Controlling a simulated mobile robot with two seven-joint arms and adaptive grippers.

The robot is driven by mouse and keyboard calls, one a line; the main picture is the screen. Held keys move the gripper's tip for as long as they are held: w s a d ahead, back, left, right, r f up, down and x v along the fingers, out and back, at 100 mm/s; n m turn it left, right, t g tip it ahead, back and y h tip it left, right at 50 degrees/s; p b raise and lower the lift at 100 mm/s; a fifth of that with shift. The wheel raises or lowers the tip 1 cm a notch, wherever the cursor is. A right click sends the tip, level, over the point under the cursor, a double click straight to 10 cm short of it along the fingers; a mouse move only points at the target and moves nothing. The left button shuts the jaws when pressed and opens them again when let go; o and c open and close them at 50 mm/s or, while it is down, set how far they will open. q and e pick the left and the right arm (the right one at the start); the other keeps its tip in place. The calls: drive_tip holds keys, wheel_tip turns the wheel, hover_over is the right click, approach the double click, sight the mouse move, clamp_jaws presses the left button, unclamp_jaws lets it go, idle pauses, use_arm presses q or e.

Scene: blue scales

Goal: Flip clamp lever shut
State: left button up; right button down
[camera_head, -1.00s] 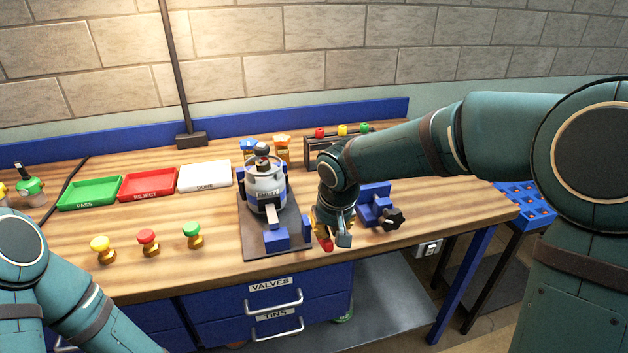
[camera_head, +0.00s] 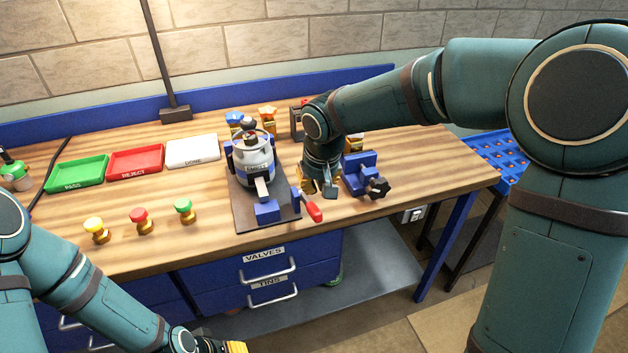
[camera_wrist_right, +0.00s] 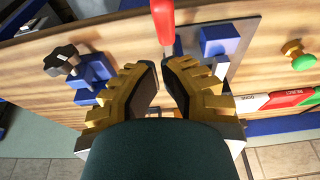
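A red lever handle (camera_head: 312,210) sticks out toward the front right from the blue clamp part at the right edge of a dark base plate (camera_head: 242,208). A grey-white canister (camera_head: 254,165) stands upright on that plate between blue blocks. My right gripper (camera_head: 319,192) is just behind the lever. In the right wrist view its yellow fingers (camera_wrist_right: 164,68) are partly open with a narrow empty gap, and the red lever (camera_wrist_right: 163,22) lies just beyond the tips. I cannot tell whether they touch. My left gripper (camera_head: 225,347) is partly cut off at the bottom edge.
A blue vise-like fixture with a black knob (camera_head: 377,187) stands close to the right of my right gripper. Green, red and white trays (camera_head: 193,152) and several coloured knobs (camera_head: 141,220) are at the left. The table's front right is clear.

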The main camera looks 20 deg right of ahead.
use_arm(q)
drive_tip(key=shift+r, duration=0.55)
use_arm(e)
drive_tip(key=s+r, duration=0.5)
drive_tip(key=s, duration=0.3)
drive_tip(key=shift+s+d+r, duration=0.15)
drive_tip(key=shift+r, duration=0.1)
use_arm(q)
drive_tip(key=shift+s, duration=0.2)
